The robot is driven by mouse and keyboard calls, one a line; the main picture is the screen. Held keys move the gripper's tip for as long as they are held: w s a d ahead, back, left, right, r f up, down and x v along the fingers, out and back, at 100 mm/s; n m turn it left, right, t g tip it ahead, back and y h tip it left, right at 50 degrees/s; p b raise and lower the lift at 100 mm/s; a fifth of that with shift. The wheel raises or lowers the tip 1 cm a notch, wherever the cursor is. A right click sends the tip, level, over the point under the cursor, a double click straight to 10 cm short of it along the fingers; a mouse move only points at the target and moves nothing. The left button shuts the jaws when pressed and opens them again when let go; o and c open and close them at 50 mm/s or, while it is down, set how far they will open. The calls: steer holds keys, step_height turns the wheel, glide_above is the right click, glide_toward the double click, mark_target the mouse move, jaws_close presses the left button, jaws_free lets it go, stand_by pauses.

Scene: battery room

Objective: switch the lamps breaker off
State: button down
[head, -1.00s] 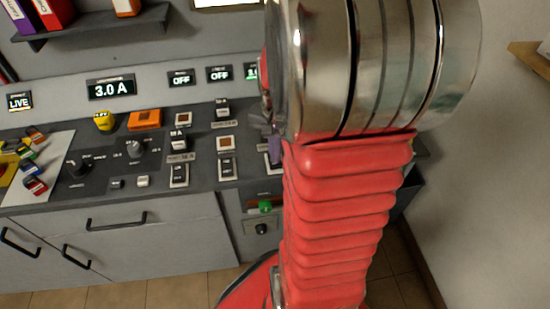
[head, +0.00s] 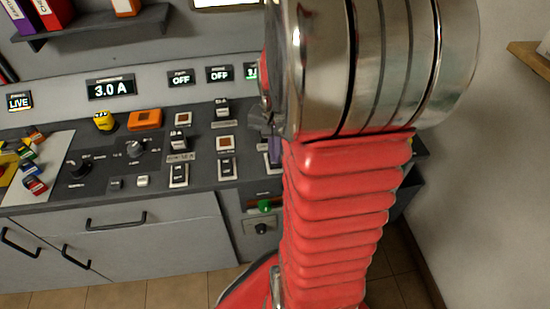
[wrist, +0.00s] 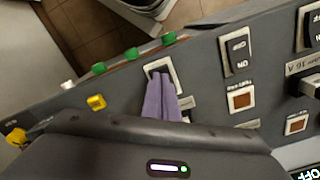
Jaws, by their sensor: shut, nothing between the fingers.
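My gripper shows in the wrist view as two purple fingers (wrist: 161,98), pressed together and empty. The fingertips are at a white-framed black rocker switch (wrist: 162,72) and cover part of it; I cannot tell whether they touch it. Its label is hidden, so I cannot read whether it is the lamps breaker. In the head view my gripper (head: 273,150) is mostly hidden behind my arm, at the right end of the panel.
Another rocker switch (wrist: 237,52) marked ON and OFF is beside it, with an orange-brown square (wrist: 242,102) nearby. Green knobs (wrist: 131,54) line the panel's edge, with a yellow piece (wrist: 96,102). Two displays read OFF (head: 181,78); another reads 3.0 A (head: 111,88).

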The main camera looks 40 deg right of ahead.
steer(key=shift+f, duration=0.65)
stand_by(0.5)
steer(key=shift+r, duration=0.1)
step_height(320, 180, up, 7)
steer(key=shift+f, duration=0.1)
stand_by(1.1)
steer(key=shift+s, duration=0.1)
stand_by(0.5)
